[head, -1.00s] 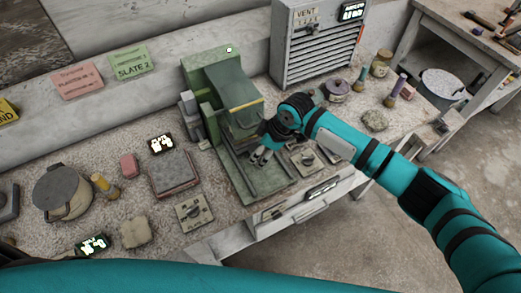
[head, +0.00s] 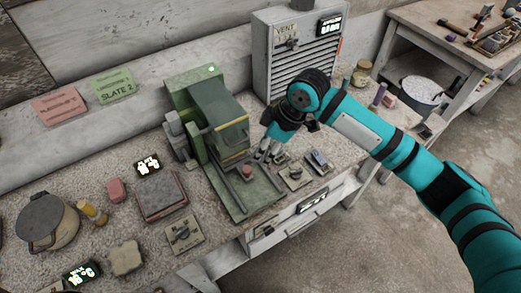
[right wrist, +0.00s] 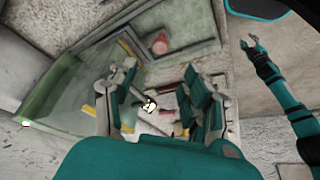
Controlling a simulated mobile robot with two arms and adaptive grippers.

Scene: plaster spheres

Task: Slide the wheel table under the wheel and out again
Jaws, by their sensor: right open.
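The green grinding machine (head: 222,118) stands on the bench, with its hood over the wheel. The wheel is hidden by the hood. The wheel table (head: 233,186) is a flat green bed with dark rails in front of the hood. A red knob (head: 247,172) shows at the bed and also in the right wrist view (right wrist: 160,45). My right gripper (head: 265,155) is open and empty, just right of the knob and apart from it. Its spread fingers show in the right wrist view (right wrist: 166,105). My left gripper (right wrist: 251,42) shows small there; its state is unclear.
A switch plate (head: 294,174) and a small dark device (head: 319,161) lie right of the machine. A grey slab (head: 161,195) and another switch plate (head: 184,236) lie left of it. A louvred vent cabinet (head: 297,50) stands behind. The bench's front edge is close.

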